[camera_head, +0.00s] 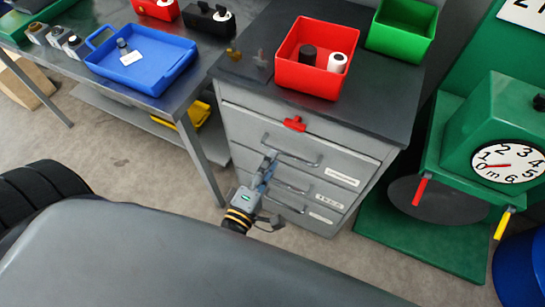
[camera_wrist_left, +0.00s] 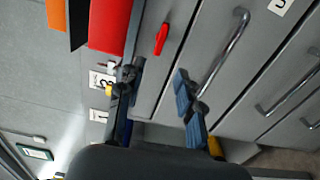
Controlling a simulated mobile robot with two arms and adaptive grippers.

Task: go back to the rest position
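My left gripper (camera_head: 268,162) is in front of the grey drawer cabinet (camera_head: 240,130), near the handle of its top drawer (camera_head: 292,150). In the left wrist view its two fingers (camera_wrist_left: 157,88) stand well apart with nothing held between them. A metal drawer handle (camera_wrist_left: 226,50) shows to the right of the fingers there, not between them. Whether a finger touches the cabinet front cannot be told. The drawers look shut. My right gripper is in neither view.
On the cabinet top stand a red bin (camera_head: 290,72) with a black and a white item, and a green bin (camera_head: 400,30). A red latch (camera_head: 294,124) sits on the cabinet's front edge. A table with a blue tray (camera_head: 150,70) is left; a green dial machine (camera_head: 485,130) is right.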

